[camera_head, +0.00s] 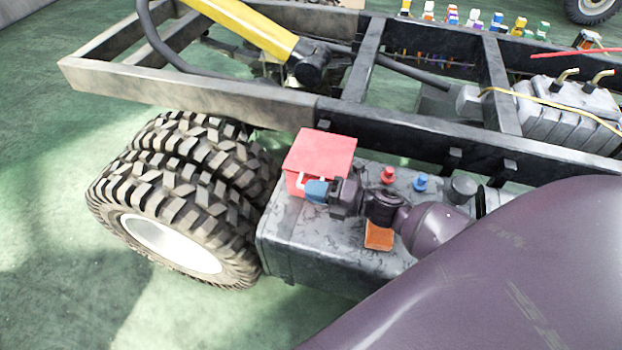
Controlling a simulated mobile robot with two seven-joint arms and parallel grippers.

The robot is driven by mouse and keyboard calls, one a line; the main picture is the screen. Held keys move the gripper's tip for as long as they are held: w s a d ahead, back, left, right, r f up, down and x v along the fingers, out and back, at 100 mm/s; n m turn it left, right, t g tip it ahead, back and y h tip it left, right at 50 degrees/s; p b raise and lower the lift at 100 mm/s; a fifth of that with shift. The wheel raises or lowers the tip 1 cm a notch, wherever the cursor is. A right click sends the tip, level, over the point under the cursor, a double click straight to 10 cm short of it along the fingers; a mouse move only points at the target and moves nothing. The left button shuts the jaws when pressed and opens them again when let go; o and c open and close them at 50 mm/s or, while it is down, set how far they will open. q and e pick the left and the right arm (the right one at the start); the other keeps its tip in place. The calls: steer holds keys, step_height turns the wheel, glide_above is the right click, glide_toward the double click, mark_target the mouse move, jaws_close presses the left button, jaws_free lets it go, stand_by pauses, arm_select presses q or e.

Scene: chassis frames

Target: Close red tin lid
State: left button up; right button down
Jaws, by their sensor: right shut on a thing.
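A red tin (293,186) stands on the dark, flat-topped tank beside the chassis, just right of the wheels. Its flat red lid (322,150) lies over the top; I see no clear gap, but its near edge is partly hidden by my gripper. My right gripper (313,184) comes in from the right, at the near side of the tin, just under the lid's top face. My left gripper is not in view.
The tank (335,255) also carries a red cap (388,176), a blue cap (420,183) and an orange block (379,237). Large tyres (190,200) stand left. The dark chassis rail (400,127) runs behind the tin. My purple arm covers the lower right.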

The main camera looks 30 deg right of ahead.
steer(key=shift+w+d+f+n, duration=0.15)
steer(key=shift+f+n, duration=0.15)
steer(key=shift+f, duration=0.15)
steer(key=c, duration=1.2)
jaws_free()
steer(key=v, duration=1.1)
